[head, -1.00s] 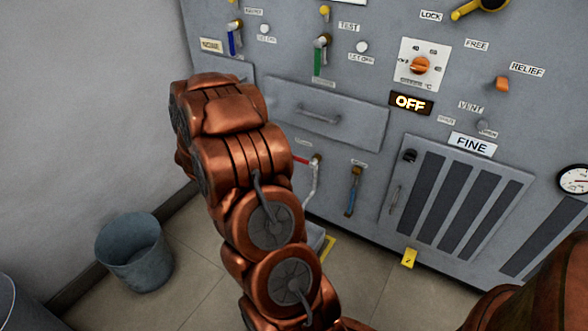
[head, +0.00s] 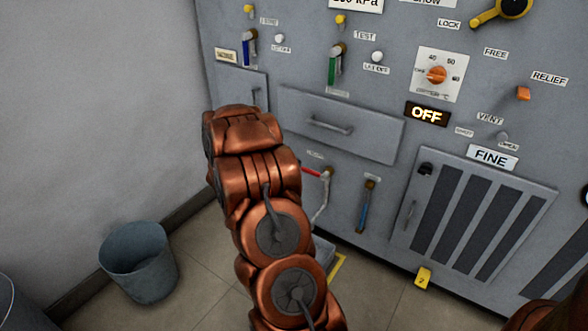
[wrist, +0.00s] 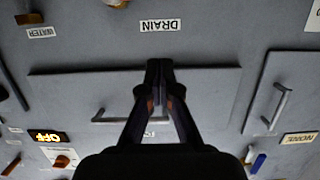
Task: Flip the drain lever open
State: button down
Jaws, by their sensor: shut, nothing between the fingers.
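In the wrist view, which is upside down, the DRAIN label (wrist: 159,25) is at the top. A small reddish-brown part (wrist: 118,3), likely of this valve, is cut by the top edge. My gripper (wrist: 158,66) is shut and empty in front of the drawer, apart from the lever. In the head view my arm hides the gripper.
A drawer (head: 375,133) with a bar handle sits above the lever. A blue-handled water lever (head: 363,212) is to its right, then a vented door (head: 408,240). A bucket (head: 140,265) stands on the floor at left.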

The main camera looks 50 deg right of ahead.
jog(key=b, duration=0.2)
send_over(315, 172)
jog(key=w+a, duration=0.3)
notch_tip(315, 172, down, 2)
jog(key=shift+d+f+b, duration=0.3)
jog(key=shift+f+b, duration=0.2)
jog(key=shift+f, duration=0.45)
jog(key=shift+d+f+b, duration=0.25)
jog(key=shift+f+b, duration=0.2)
jog(key=shift+f, duration=0.5)
